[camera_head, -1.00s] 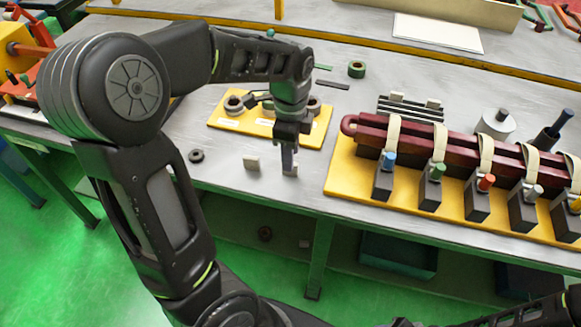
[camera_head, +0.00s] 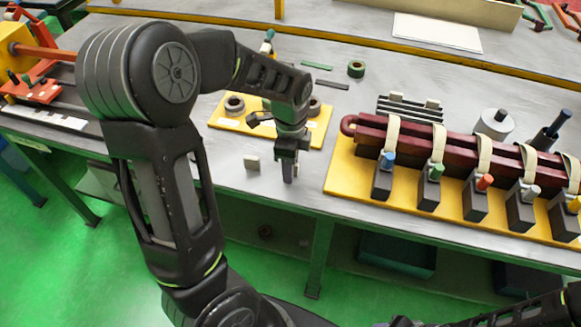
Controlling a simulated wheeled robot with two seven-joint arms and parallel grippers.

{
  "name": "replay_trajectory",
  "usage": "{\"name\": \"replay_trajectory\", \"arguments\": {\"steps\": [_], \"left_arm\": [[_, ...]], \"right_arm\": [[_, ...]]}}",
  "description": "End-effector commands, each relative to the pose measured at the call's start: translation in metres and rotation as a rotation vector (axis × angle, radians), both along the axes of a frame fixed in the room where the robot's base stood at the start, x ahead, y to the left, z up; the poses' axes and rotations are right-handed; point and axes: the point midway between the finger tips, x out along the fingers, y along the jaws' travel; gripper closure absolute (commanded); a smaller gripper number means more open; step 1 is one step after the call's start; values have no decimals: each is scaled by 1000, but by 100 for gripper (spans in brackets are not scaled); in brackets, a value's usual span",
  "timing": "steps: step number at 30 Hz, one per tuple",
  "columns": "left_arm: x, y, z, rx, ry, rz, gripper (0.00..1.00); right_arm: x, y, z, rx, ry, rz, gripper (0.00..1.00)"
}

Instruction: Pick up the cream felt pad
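A yellow board (camera_head: 222,126) with grey rings lies behind my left gripper. To the right, a yellow base (camera_head: 345,180) carries a dark red bar with cream straps and several black clamps. A green roll (camera_head: 356,69) and a white sheet (camera_head: 437,33) lie farther back.

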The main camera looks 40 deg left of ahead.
Motion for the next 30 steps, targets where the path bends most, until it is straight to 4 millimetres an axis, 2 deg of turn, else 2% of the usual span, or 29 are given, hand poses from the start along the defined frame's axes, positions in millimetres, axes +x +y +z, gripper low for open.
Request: {"name": "replay_trajectory", "arguments": {"steps": [3,17,30], "left_arm": [[0,0,0,0,0,0,63],[0,0,0,0,0,0,100],[0,0,0,0,0,0,100]], "right_arm": [[0,0,0,0,0,0,64],[0,0,0,0,0,0,64],[0,0,0,0,0,0,64]]}}
